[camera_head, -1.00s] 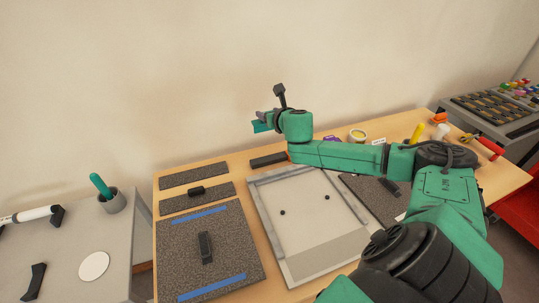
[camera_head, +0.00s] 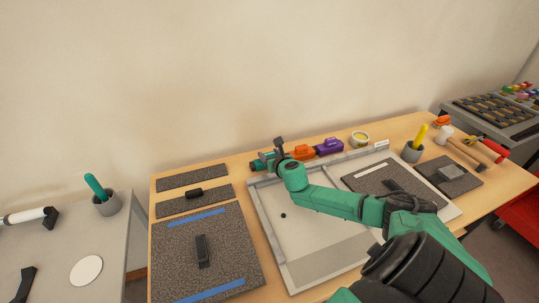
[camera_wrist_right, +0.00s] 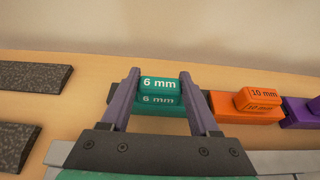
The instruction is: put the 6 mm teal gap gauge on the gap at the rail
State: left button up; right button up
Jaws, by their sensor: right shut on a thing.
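The teal gap gauge, marked "6 mm" on its top and front, shows in the right wrist view (camera_wrist_right: 160,88) between the two purple-grey fingers. My right gripper (camera_wrist_right: 160,80) is shut on its narrow upper block. In the head view the teal gauge (camera_head: 257,165) is at the table's back, left of an orange gauge; part of it is hidden by the gripper (camera_head: 267,157). I cannot tell whether its base touches the table. The grey rail (camera_head: 268,232) edges a pale platform (camera_head: 305,218). My left gripper is not in view.
The orange 10 mm gauge (camera_wrist_right: 245,105) and a purple gauge (camera_wrist_right: 303,112) stand to the right. Dark rubber strips (camera_head: 192,177) and a large tile (camera_head: 225,255) lie left of the platform. A tile with a pale strip (camera_head: 385,180) lies on the platform's right; a cup (camera_head: 413,152) stands beyond.

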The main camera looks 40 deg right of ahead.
jog(key=o, duration=1.4)
jog(key=shift+f, duration=0.1)
jog(key=shift+f, duration=0.15)
jog(key=v, duration=0.4)
jog(key=r+p+v, duration=0.1)
jog(key=v, duration=0.3)
jog(key=shift+s+r, duration=0.1)
jog(key=shift+s, duration=0.05)
jog(key=p+v, duration=0.5)
jog(key=v, duration=0.1)
jog(key=shift+a+f, duration=0.1)
jog(key=shift+f, duration=0.1)
